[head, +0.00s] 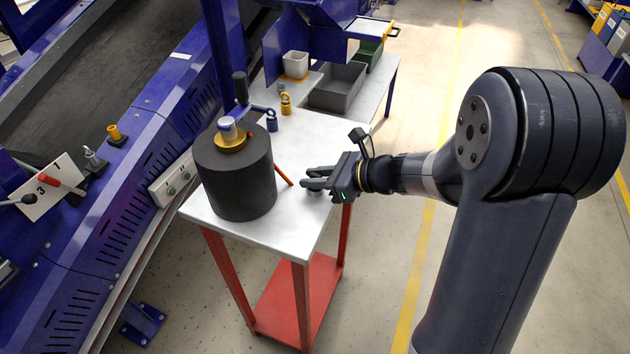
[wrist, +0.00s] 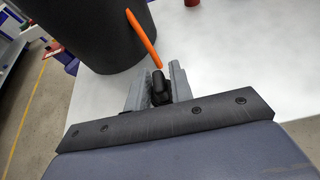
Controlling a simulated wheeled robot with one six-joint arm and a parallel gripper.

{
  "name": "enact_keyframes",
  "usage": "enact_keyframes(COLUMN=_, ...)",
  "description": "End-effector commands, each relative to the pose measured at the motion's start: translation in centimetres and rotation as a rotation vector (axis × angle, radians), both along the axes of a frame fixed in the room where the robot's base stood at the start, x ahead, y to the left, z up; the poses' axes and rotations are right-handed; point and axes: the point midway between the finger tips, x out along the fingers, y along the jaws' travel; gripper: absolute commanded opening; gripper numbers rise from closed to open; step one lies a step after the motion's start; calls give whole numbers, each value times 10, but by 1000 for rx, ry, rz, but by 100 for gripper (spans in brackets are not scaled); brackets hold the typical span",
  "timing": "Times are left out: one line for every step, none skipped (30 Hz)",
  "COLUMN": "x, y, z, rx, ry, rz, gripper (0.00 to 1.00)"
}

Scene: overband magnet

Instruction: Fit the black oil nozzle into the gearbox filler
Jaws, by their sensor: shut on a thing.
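The black oil nozzle (wrist: 161,88) is between the two grey fingers of my gripper (wrist: 158,92) in the wrist view. An orange tube (wrist: 143,38) slants down to the nozzle's far end. In the head view my gripper (head: 312,183) is just above the white table, right of a large black drum (head: 233,175), and the orange tube (head: 284,175) shows between them. The nozzle is hard to make out there. I cannot tell for sure which fitting is the gearbox filler. A yellow fitting (head: 115,133) and a grey fitting (head: 95,160) stand on the blue machine frame at left.
The white table (head: 300,225) has red legs. Blue and yellow padlocks (head: 286,104) and a grey bin (head: 337,86) are farther back. A blue post rises behind the drum.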

Motion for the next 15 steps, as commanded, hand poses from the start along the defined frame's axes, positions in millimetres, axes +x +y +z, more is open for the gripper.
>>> enact_keyframes(x=-2, y=-2, z=-3, rx=-10, ry=11, rz=-2, gripper=0)
enact_keyframes(x=-2, y=-2, z=-2, rx=-10, ry=11, rz=-2, gripper=0)
enact_keyframes(x=-2, y=-2, z=1, rx=-10, ry=11, rz=-2, gripper=0)
enact_keyframes(x=-2, y=-2, z=3, rx=-10, ry=11, rz=-2, gripper=0)
enact_keyframes(x=-2, y=-2, z=5, rx=-10, ry=10, rz=-2, gripper=0)
enact_keyframes(x=-2, y=-2, z=7, rx=-9, ry=10, rz=-2, gripper=0)
enact_keyframes(x=-2, y=-2, z=9, rx=-10, ry=9, rz=-1, gripper=0)
enact_keyframes(x=-2, y=-2, z=11, rx=-9, ry=8, rz=-1, gripper=0)
enact_keyframes(x=-2, y=-2, z=13, rx=-8, ry=7, rz=-1, gripper=0)
enact_keyframes(x=-2, y=-2, z=15, rx=-8, ry=6, rz=-1, gripper=0)
enact_keyframes(x=-1, y=-1, z=17, rx=-7, ry=5, rz=-1, gripper=0)
enact_keyframes(x=-1, y=-1, z=20, rx=-6, ry=4, rz=-1, gripper=0)
enact_keyframes(x=-1, y=-1, z=22, rx=-6, ry=4, rz=-1, gripper=0)
enact_keyframes(x=-1, y=-1, z=23, rx=-5, ry=3, rz=0, gripper=0)
enact_keyframes(x=-1, y=-1, z=26, rx=-5, ry=3, rz=0, gripper=0)
